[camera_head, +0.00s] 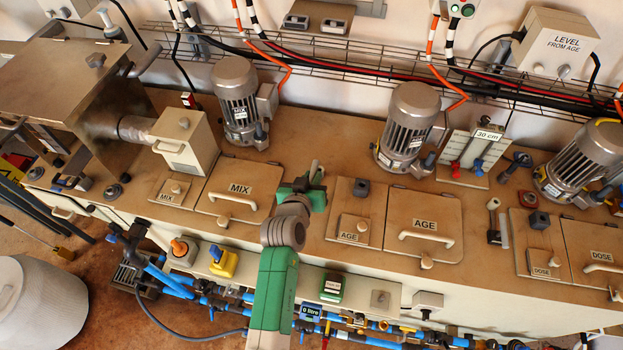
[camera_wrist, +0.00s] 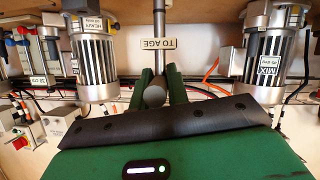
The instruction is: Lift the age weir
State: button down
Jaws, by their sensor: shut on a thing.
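My gripper (camera_head: 305,187) is above the deck between the MIX hatch and the AGE hatch. In the wrist view its green fingers (camera_wrist: 160,78) close around a thing with a grey round knob (camera_wrist: 154,97), which I take to be the handle of the age weir. A grey upright tip (camera_head: 315,168) shows at the fingers in the head view. A grey rod (camera_wrist: 158,22) and a "TO AGE" label (camera_wrist: 155,44) show beyond the fingers in the wrist view. The weir's lower part is hidden, and I cannot tell how high it stands.
The MIX hatch (camera_head: 240,188) and AGE hatch (camera_head: 424,226) are shut, with handles on top. The mix motor (camera_head: 237,98) and another motor (camera_head: 409,122) stand behind. Cables run along a wire tray (camera_head: 345,65). Blue pipes run below the deck's front edge.

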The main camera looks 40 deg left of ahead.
jog(key=c, duration=1.4)
grip_release()
jog(key=shift+o, duration=0.2)
jog(key=p+v, duration=0.1)
jog(key=v, duration=0.6)
jog(key=shift+s+d+r, duration=0.15)
jog(key=shift+s+d, duration=0.05)
jog(key=shift+s, duration=0.15)
